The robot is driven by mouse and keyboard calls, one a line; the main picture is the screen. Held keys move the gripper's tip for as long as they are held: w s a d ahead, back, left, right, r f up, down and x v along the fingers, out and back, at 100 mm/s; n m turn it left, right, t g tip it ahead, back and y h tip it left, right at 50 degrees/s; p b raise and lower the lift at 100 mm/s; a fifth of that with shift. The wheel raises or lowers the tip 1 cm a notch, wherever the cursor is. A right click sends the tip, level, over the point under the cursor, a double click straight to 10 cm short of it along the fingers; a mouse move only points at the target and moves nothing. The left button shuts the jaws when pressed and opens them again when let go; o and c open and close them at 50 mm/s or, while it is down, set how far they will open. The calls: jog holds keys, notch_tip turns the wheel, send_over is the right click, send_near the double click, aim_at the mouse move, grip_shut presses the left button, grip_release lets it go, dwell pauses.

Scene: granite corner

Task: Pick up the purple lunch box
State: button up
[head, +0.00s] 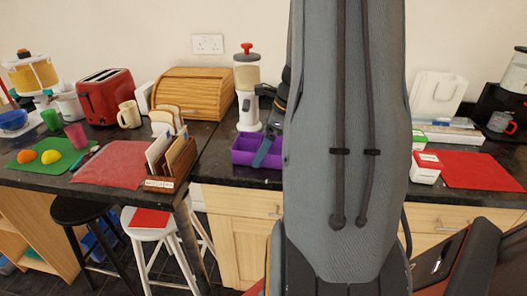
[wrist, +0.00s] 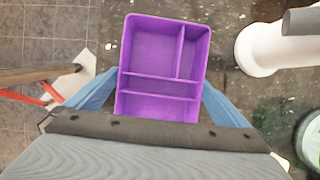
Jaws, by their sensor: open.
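The purple lunch box (head: 245,151) is an open box on the dark counter, partly hidden behind my arm in the head view. In the wrist view the lunch box (wrist: 163,60) shows its dividers and several empty compartments. My gripper (wrist: 157,100) is open, with one blue finger on each side of the near part of the box. I cannot tell whether the fingers touch its walls. In the head view one blue finger of my gripper (head: 268,150) shows at the box's front.
A white dispenser with a red knob (head: 247,90) stands close behind the box. A wooden bread box (head: 195,92) is to the left, and a letter holder (head: 170,165) with cards stands nearer the front. A white stool (head: 150,222) is below the counter edge.

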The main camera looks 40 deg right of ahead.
jog(key=shift+f, duration=0.15)
jog(key=c, duration=0.9)
